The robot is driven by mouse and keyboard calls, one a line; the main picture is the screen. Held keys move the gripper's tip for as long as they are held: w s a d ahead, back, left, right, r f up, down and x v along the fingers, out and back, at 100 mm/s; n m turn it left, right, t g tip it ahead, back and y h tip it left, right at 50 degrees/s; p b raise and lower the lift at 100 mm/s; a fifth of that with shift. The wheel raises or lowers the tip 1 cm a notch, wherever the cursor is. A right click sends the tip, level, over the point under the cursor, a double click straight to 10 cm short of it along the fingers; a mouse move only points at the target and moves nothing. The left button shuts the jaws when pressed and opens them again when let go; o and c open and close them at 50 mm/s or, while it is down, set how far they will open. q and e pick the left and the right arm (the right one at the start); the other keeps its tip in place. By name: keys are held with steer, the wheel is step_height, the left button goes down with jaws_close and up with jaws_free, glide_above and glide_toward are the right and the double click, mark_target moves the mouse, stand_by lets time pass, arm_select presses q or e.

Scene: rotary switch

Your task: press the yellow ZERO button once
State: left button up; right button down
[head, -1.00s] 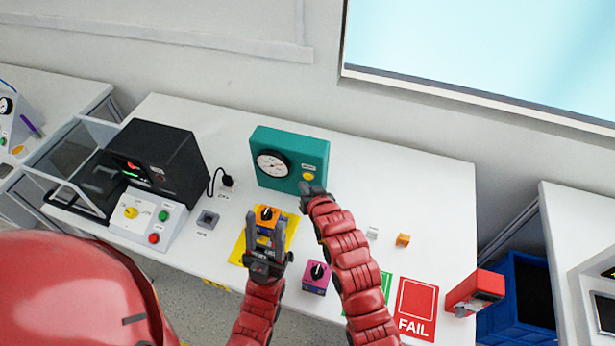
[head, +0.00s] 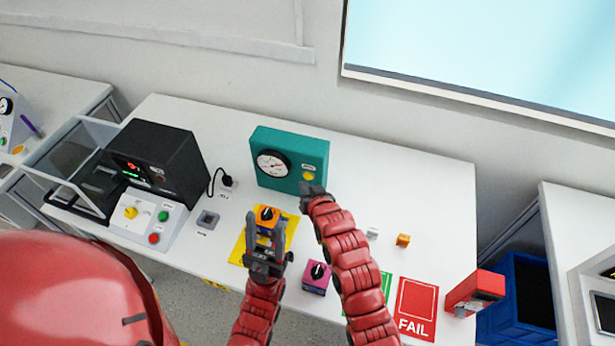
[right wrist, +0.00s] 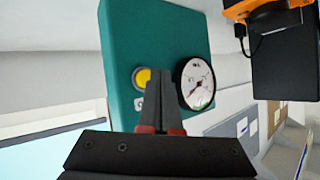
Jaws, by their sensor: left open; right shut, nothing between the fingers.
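The yellow button (head: 308,176) is on the front of a teal box (head: 262,143) with a round dial (head: 272,164). The button also shows in the right wrist view (right wrist: 142,78), left of my shut fingertips. My right gripper (head: 306,188) is shut and empty, just below the button in the head view; I cannot tell whether it touches the box. My left gripper (head: 266,228) is open at an orange rotary switch (head: 267,214) on a yellow mat (head: 290,226). I cannot tell whether its fingers touch the switch.
A magenta switch (head: 316,274) sits between my arms. A black box (head: 170,150) and a control panel (head: 150,218) stand at the left. A red FAIL card (head: 416,308) and an orange block (head: 403,240) lie at the right. The table's back right is clear.

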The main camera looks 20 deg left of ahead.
steer(key=shift+w, duration=0.1)
stand_by(0.4)
steer(key=shift+w+b, duration=0.35)
steer(key=shift+b, duration=0.1)
steer(key=shift+w+b, duration=0.35)
steer(key=shift+w, duration=0.05)
stand_by(0.5)
stand_by(0.3)
steer(key=shift+s, duration=0.85)
steer(key=shift+s+a, duration=0.1)
steer(key=shift+s, duration=2.4)
